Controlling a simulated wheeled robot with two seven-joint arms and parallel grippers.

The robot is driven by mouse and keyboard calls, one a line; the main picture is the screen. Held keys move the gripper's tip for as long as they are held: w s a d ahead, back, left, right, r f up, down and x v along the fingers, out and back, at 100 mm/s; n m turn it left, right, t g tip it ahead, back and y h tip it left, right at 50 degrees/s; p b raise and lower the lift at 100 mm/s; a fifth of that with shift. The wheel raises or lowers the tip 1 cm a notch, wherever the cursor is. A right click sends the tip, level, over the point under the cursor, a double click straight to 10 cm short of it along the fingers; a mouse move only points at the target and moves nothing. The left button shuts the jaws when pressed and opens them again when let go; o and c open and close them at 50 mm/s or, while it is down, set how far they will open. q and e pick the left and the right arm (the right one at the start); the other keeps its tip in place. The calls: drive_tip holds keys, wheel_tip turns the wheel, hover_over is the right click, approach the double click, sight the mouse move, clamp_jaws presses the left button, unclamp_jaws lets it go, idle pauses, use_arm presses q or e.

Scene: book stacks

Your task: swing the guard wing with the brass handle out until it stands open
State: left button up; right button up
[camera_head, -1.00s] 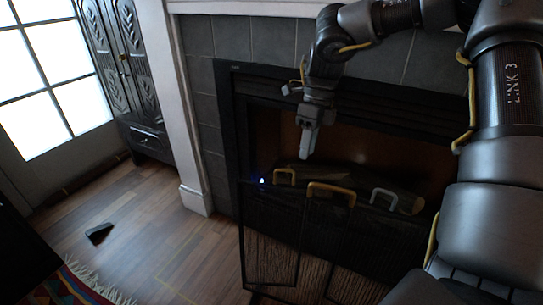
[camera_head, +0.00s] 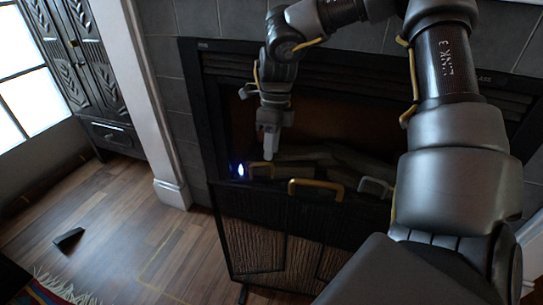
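A dark folding guard with ribbed panels stands in front of the fireplace. Its left wing (camera_head: 250,243) carries a small brass handle (camera_head: 262,170) at the top. A larger brass-coloured handle (camera_head: 316,188) tops the middle, and a grey handle (camera_head: 376,187) is to its right. My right gripper (camera_head: 268,156) points down just above and behind the small brass handle in the picture. Its pale fingers overlap, so their opening is unclear, and I cannot tell whether they touch the handle. My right forearm hides the guard's right side. My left gripper is out of view.
Logs (camera_head: 335,160) lie in the firebox behind the guard. A small blue-white light (camera_head: 240,170) glows left of the brass handle. A dark wedge (camera_head: 68,238) lies on the wood floor. Floor left of the guard is mostly clear. A carved cabinet (camera_head: 95,75) stands at the left.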

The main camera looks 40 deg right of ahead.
drive_tip(key=shift+s+a+f, duration=0.15)
drive_tip(key=shift+a+f, duration=0.05)
drive_tip(key=shift+f, duration=0.6)
clamp_jaws()
drive_tip(key=shift+s+f, duration=0.1)
drive_tip(key=shift+s, duration=0.05)
drive_tip(key=shift+f, duration=0.1)
idle(0.5)
unclamp_jaws()
